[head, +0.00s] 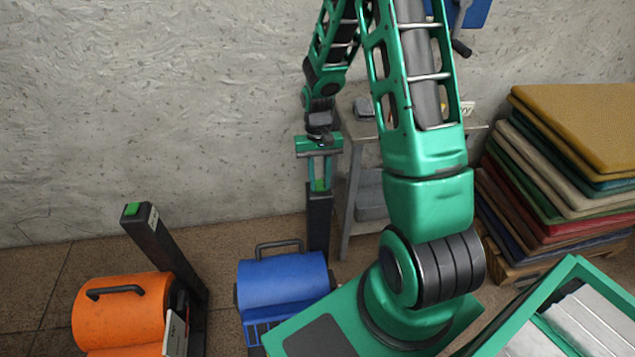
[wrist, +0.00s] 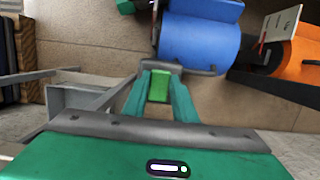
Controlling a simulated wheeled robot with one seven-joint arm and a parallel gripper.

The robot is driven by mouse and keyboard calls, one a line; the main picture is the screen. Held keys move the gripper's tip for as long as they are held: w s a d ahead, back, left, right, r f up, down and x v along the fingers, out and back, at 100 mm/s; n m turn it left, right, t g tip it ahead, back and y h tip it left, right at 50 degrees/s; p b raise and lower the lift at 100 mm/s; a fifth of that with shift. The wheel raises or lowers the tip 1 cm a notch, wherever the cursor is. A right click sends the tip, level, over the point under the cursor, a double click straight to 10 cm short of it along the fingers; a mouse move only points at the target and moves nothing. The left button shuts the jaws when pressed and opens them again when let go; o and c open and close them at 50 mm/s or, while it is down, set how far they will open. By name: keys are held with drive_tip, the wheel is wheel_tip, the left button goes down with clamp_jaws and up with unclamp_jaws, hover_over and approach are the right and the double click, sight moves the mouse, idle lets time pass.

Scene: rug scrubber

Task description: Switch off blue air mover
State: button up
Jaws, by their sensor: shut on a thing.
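The blue air mover (head: 284,280) stands on the floor, with a dark handle on top and a dark upright post (head: 319,225) behind it. It also shows at the top of the wrist view (wrist: 200,42). A green switch (wrist: 159,87) sits at the post's top. My gripper (head: 320,178) reaches down to the post top, its green fingers on either side of the switch. In the wrist view the gripper (wrist: 160,80) is shut on the switch. The switch is partly hidden by the fingers in the head view.
An orange air mover (head: 118,312) with its own green-topped post (head: 148,225) stands to the left. A grey metal stand (head: 352,190) is close to the right of my gripper. Stacked rugs (head: 560,170) fill the right side. The wall is behind.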

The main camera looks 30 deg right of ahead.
drive_tip(key=shift+w+g+y, duration=0.35)
drive_tip(key=shift+g+y, duration=0.05)
drive_tip(key=shift+g, duration=0.4)
drive_tip(key=shift+r, duration=0.1)
drive_tip(key=o, duration=1)
drive_tip(key=shift+o, duration=0.2)
drive_tip(key=shift+d, duration=0.1)
drive_tip(key=v, duration=1)
drive_tip(key=shift+w+r, duration=0.25)
drive_tip(key=shift+r, duration=0.05)
